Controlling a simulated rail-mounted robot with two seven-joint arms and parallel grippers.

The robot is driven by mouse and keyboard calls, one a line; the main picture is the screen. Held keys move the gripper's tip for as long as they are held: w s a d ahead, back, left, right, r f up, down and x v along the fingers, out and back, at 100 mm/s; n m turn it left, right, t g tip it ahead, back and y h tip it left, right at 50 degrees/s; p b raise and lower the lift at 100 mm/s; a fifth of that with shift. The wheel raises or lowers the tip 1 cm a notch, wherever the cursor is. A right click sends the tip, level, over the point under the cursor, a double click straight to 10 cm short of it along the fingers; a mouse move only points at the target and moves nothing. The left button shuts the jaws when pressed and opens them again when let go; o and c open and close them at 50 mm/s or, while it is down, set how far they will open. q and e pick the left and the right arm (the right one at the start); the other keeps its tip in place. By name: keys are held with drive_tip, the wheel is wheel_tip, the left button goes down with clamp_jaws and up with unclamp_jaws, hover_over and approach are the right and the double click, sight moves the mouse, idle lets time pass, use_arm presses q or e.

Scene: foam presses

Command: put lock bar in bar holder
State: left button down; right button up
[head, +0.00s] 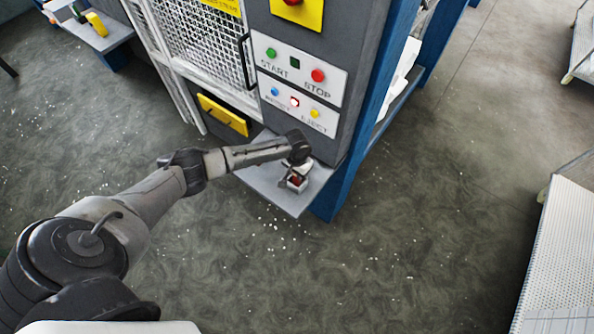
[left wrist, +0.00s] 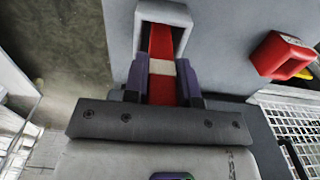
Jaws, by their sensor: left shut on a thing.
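My left gripper (left wrist: 164,80) is shut on the lock bar (left wrist: 160,42), a red bar with a pale band between the fingers. The bar's far end reaches into the mouth of the bar holder (left wrist: 186,16), a pale square box open at the top; how deep it sits I cannot tell. In the head view the bar holder (head: 296,187) is a small pale box on the grey shelf, with red showing in it. My left gripper (head: 298,170) is just above it, small and partly hidden by the wrist. My right gripper is out of view.
The grey shelf (head: 285,201) juts from the press below a button panel (head: 297,72). A blue post (head: 365,115) is close on the right.

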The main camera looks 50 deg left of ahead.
use_arm(q)
drive_tip(key=shift+f, duration=0.2)
drive_tip(key=c, duration=0.9)
unclamp_jaws()
drive_tip(key=shift+r, duration=0.1)
wheel_tip(320, 180, up, 12)
drive_tip(key=shift+r+b, duration=0.1)
drive_tip(key=shift+b, duration=0.25)
drive_tip(key=s+d+f+m+t+h, duration=0.1)
drive_tip(key=s+d+f+m, duration=0.4)
drive_tip(key=s+d, duration=0.85)
drive_tip(key=s+d+r+t, duration=0.1)
drive_tip(key=s, duration=0.4)
drive_tip(key=s+r, duration=0.1)
drive_tip(key=s, duration=0.3)
drive_tip(key=s+d+r+t, duration=0.1)
drive_tip(key=s, duration=0.4)
drive_tip(key=shift+s+d+r+n+t+y, duration=0.3)
drive_tip(key=shift+s+r+n+y, duration=0.05)
drive_tip(key=shift+r+n+y, duration=0.05)
